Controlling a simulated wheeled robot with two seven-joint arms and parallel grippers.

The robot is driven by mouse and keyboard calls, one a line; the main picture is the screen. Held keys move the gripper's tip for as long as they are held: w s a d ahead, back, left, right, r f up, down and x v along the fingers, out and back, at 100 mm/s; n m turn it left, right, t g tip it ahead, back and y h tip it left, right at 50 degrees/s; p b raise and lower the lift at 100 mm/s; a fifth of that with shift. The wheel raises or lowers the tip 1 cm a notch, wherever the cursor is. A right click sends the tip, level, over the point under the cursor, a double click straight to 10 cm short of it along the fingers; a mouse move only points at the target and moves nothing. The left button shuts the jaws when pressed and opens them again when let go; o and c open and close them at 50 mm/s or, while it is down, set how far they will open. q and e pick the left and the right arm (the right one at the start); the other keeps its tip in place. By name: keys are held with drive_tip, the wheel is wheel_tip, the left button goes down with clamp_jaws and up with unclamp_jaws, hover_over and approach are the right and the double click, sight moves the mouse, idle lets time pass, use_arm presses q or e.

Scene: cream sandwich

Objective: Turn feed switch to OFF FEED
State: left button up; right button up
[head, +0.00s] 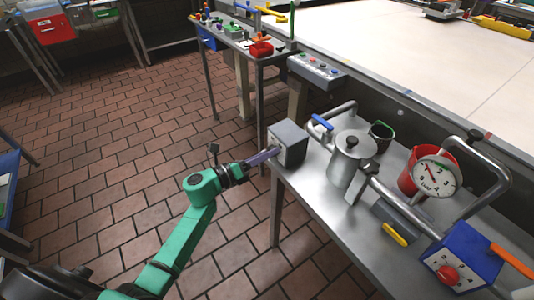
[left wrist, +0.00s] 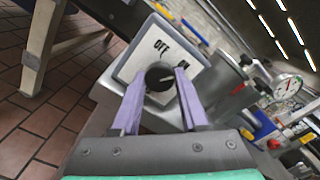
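The feed switch is a grey box (head: 288,143) at the near left corner of the steel table in the head view. In the left wrist view its pale face plate (left wrist: 190,55) shows tilted, with OFF lettered above a round dark knob (left wrist: 159,76) and another label, partly hidden, to the right. The knob has a light pointer mark, hard to read. My left gripper (head: 270,154) reaches the switch face from the left. In the left wrist view its two purple fingers (left wrist: 160,82) lie on either side of the knob; whether they press on it is unclear. My right gripper is out of view.
The steel table (head: 305,190) also holds a metal pot (head: 350,160), a red bucket with a dial gauge (head: 437,177) and a blue box with a red knob (head: 455,262). A button panel (head: 316,70) stands behind the switch. Open tiled floor lies to the left.

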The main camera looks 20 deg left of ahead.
use_arm(q)
drive_tip(key=shift+n, duration=0.3)
clamp_jaws()
drive_tip(key=shift+n+p, duration=2.75)
drive_tip(key=shift+n, duration=3.85)
drive_tip(key=o, duration=1.1)
unclamp_jaws()
drive_tip(key=shift+o, duration=0.2)
